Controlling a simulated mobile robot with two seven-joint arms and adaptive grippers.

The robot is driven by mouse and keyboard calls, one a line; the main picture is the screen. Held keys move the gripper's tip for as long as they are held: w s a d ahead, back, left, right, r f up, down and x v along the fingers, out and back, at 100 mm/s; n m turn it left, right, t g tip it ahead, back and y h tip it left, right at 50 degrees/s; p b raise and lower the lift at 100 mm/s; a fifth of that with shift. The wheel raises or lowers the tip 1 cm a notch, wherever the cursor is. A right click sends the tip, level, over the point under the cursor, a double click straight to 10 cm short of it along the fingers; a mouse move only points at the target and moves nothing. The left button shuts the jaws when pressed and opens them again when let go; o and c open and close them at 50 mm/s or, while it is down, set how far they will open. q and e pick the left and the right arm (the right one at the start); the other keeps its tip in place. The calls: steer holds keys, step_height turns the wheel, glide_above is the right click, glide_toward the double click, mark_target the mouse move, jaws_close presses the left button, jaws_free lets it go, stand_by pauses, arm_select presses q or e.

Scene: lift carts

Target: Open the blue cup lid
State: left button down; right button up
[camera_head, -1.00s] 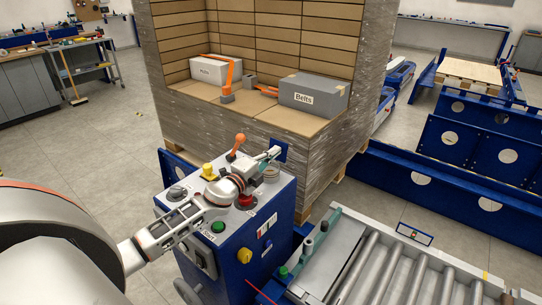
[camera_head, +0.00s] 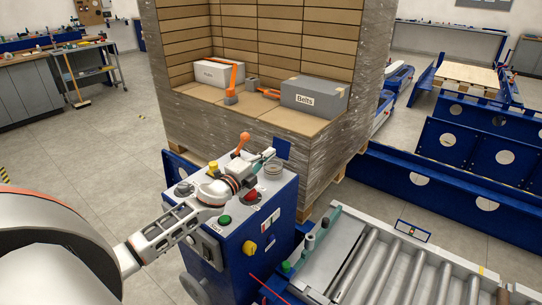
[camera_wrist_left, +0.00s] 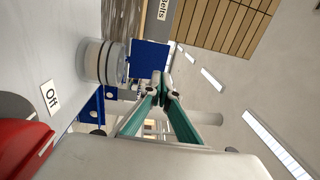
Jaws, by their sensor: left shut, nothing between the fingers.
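The cup (camera_head: 273,169) is a short pale cylinder on the back right of the blue cart's top. A square blue plate (camera_head: 283,148), which looks like its lid, stands raised behind it. My left gripper (camera_head: 267,155) reaches across the cart top, shut and empty, with its tips just above and left of the cup. In the left wrist view the cup (camera_wrist_left: 103,61) is left of the shut fingertips (camera_wrist_left: 163,88), and the blue plate (camera_wrist_left: 150,56) stands beyond them. I see no clear contact. My right gripper is not in view.
The blue cart (camera_head: 240,270) carries an orange-knobbed lever (camera_head: 243,140), a yellow knob (camera_head: 213,169), a red button (camera_head: 251,197) and a green button (camera_head: 224,220). A wrapped pallet box (camera_head: 230,137) stands close behind. A roller conveyor (camera_head: 390,275) lies at right.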

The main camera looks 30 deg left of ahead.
arm_select(q)
steer(key=s, duration=0.3)
steer(key=s+r, duration=0.1)
steer(key=s, duration=0.1)
steer(key=s+a, duration=0.1)
steer(key=s, duration=0.2)
steer(key=shift+s+r, duration=0.2)
steer(key=shift+s, duration=0.1)
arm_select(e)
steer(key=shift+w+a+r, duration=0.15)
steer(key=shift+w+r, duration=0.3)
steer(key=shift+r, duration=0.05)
